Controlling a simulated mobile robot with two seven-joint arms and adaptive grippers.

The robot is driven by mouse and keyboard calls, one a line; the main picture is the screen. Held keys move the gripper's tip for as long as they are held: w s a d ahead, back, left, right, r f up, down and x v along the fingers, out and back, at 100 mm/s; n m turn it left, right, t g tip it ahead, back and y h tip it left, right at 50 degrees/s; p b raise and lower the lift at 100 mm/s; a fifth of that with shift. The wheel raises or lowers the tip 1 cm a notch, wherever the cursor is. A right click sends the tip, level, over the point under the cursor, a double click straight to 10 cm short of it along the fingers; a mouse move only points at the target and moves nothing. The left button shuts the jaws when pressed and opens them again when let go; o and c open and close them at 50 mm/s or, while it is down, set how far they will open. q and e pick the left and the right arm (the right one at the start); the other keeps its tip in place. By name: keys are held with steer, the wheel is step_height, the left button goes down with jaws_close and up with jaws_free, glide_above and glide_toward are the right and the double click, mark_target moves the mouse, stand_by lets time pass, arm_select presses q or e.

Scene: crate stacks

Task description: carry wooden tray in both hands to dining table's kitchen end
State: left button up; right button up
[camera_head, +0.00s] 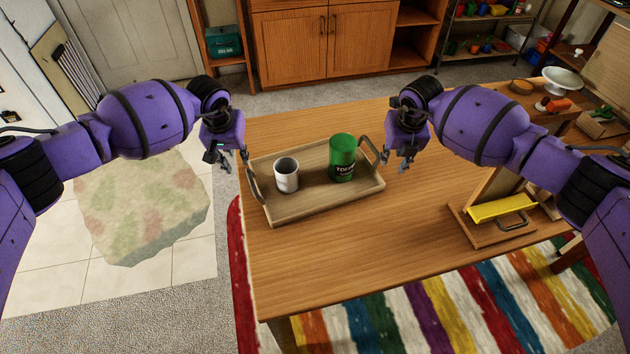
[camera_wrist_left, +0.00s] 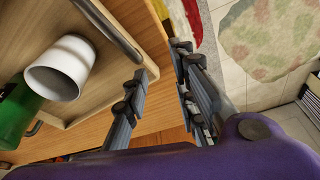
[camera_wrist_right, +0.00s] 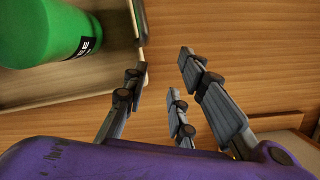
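The wooden tray (camera_head: 318,206) lies on the wooden dining table (camera_head: 350,262), turned slightly. A white cup (camera_head: 286,176) and a green canister (camera_head: 342,160) stand upright in it. My left gripper (camera_head: 230,162) is open beside the tray's left handle (camera_head: 253,186); in the left wrist view that handle (camera_wrist_left: 112,28) lies near the fingertips (camera_wrist_left: 164,62), not between them. My right gripper (camera_head: 398,162) is open just off the right handle (camera_head: 370,149); in the right wrist view its fingertips (camera_wrist_right: 162,66) are apart, with bare table between them. Neither gripper visibly touches the tray.
A wooden board with a yellow item (camera_head: 502,207) and a metal handle sits at the table's right. A white bowl (camera_head: 563,80) and small items stand at the far right. A striped rug (camera_head: 440,315) lies below. The table's middle and front are clear.

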arm_select(q)
steer(key=v, duration=1.2)
arm_select(e)
steer(key=v, duration=1.2)
steer(key=shift+s, duration=0.1)
